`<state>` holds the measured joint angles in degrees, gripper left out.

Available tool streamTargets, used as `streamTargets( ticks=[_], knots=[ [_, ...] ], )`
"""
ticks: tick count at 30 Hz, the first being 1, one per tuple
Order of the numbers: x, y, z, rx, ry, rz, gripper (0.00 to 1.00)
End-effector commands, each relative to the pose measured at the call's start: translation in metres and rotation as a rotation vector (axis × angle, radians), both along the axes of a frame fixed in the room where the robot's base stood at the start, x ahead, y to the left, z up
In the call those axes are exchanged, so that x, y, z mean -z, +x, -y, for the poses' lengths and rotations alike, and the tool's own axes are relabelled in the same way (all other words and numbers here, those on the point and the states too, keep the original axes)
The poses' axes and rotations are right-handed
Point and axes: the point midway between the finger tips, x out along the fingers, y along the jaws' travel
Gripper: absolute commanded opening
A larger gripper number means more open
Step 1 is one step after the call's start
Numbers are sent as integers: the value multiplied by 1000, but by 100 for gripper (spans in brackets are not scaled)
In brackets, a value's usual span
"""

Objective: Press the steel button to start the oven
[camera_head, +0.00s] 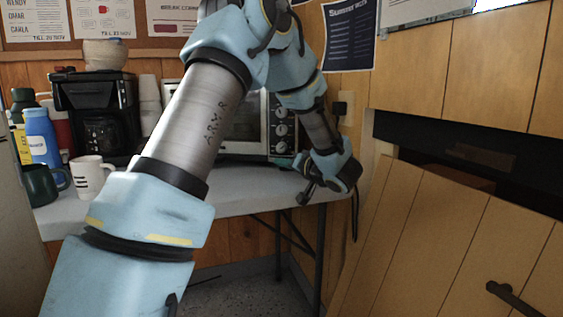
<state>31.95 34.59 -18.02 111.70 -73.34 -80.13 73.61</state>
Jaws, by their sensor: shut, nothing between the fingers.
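The oven (245,122) stands at the back right of the table, partly hidden behind my arm. Its right panel carries a column of round steel-coloured knobs (281,130). I cannot make out a separate steel button; the lower end of the panel is close to my wrist and small in view. My gripper (304,192) is shut and empty. It is in front of and below the panel's lower right corner, near the table's right edge, and looks apart from the oven.
A white table (235,184) holds a black coffee maker (98,115), a white mug (92,176), a dark mug (42,184), a blue bottle (41,136) and stacked cups (149,95). A wall socket (341,107) is right of the oven. A slanted wooden panel (440,235) stands at right.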

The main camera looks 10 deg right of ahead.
Motion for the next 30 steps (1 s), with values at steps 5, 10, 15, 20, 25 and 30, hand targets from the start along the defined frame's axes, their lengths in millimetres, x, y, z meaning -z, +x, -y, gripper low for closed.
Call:
streamTargets(
  ticks=[5,10,15,20,25,30],
  knots=[
    [0,0,0,0,0,0,0],
    [0,0,0,0,0,0,0],
    [-2,2,1,1,0,-1,0],
    [-2,7,3,0,1,0,0],
    [0,8,3,1,0,1,0],
    [0,8,3,0,0,0,0]
  ],
)
